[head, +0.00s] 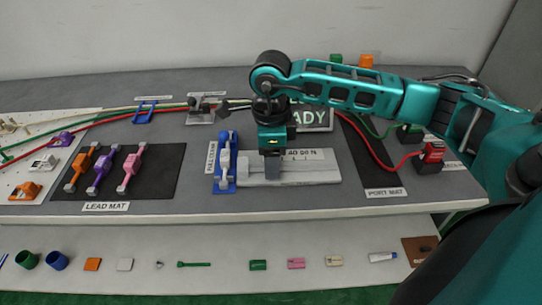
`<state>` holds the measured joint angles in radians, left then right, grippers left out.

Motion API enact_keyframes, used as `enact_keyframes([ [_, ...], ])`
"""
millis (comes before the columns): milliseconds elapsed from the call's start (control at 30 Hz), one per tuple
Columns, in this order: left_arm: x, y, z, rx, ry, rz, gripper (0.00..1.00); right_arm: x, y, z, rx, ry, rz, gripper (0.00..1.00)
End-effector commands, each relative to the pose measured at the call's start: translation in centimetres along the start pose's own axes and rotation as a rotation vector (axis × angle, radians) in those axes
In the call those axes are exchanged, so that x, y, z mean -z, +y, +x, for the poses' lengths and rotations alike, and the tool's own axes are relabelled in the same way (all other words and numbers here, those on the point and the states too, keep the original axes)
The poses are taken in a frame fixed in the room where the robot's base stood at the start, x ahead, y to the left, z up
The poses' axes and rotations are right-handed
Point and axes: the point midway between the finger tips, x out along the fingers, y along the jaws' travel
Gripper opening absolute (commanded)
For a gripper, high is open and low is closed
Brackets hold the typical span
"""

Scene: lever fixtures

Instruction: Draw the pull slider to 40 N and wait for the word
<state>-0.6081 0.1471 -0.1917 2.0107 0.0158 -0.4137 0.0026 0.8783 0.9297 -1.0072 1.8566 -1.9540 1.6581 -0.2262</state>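A light grey block fixture (313,173), which looks like the pull slider, sits at the front middle of the grey bench. A partly covered label with a scale stands along its back. My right gripper (272,168) points straight down over the fixture's left half. A grey piece shows below the gripper body, but I cannot tell fingers from slider handle, nor whether they grip. The slider's reading is too small to read. My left gripper is not in view.
A blue fixture with a pale lever (225,165) stands close left of the gripper. The lead mat (165,185) with coloured clips lies further left. The port mat (365,165) with red and green leads lies right. A lower shelf (220,240) holds small parts.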

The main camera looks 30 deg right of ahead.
Motion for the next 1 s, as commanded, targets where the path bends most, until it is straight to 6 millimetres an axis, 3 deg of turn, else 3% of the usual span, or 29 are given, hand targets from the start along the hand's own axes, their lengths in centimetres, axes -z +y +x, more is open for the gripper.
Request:
enact_keyframes([
  [367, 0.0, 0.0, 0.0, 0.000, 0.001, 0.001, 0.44, 0.0, 0.0, 0.0, 0.000, 0.000, 0.000, 0.17],
  [700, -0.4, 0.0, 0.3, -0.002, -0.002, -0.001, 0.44, 3.0, 0.0, 0.0, 0.001, 0.002, 0.002, 0.17],
  [1000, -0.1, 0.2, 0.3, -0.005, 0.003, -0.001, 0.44, 3.2, 0.0, -0.1, 0.001, 0.001, 0.001, 0.17],
])
